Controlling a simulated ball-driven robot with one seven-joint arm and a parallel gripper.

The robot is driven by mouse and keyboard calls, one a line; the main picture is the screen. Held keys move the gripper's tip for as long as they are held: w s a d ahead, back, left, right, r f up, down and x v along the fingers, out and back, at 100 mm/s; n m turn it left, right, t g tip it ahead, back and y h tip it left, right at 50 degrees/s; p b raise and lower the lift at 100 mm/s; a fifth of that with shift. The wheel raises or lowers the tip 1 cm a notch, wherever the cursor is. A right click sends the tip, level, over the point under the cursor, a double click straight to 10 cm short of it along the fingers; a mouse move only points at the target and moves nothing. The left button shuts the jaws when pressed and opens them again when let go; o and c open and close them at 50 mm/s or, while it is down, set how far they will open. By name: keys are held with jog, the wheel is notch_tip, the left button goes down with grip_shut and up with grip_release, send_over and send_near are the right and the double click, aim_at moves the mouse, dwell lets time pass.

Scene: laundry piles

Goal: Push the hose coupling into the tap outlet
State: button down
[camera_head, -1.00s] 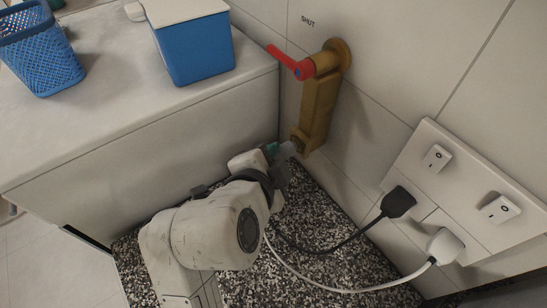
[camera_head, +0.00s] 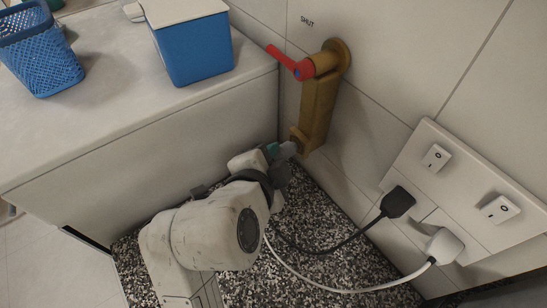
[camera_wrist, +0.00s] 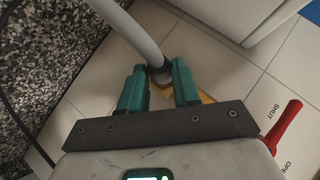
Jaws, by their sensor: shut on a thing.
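My gripper (camera_head: 280,149) is right beside the outlet. In the wrist view my gripper's green fingers (camera_wrist: 159,88) are shut on the dark hose coupling (camera_wrist: 159,73), at the end of the grey hose (camera_wrist: 137,32). Part of the brass tap (camera_wrist: 206,97) shows just beyond the fingers. The coupling's front end is hidden, so I cannot tell whether it is inside the outlet or only against it.
A wall socket panel (camera_head: 455,190) with a black plug (camera_head: 397,202) and a white plug (camera_head: 443,247) is at right. Their cables cross the speckled surface (camera_head: 330,262) near my arm. A pale counter at left holds a blue box (camera_head: 194,47) and a blue basket (camera_head: 41,57).

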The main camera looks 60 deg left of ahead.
jog(key=shift+w, duration=0.65)
jog(key=c, duration=0.7)
grip_release()
jog(key=shift+c, duration=0.2)
jog(key=shift+s, duration=0.1)
jog(key=s, duration=0.8)
jog(key=shift+s+d, duration=0.4)
jog(key=shift+d, duration=0.05)
jog(key=shift+s, duration=0.1)
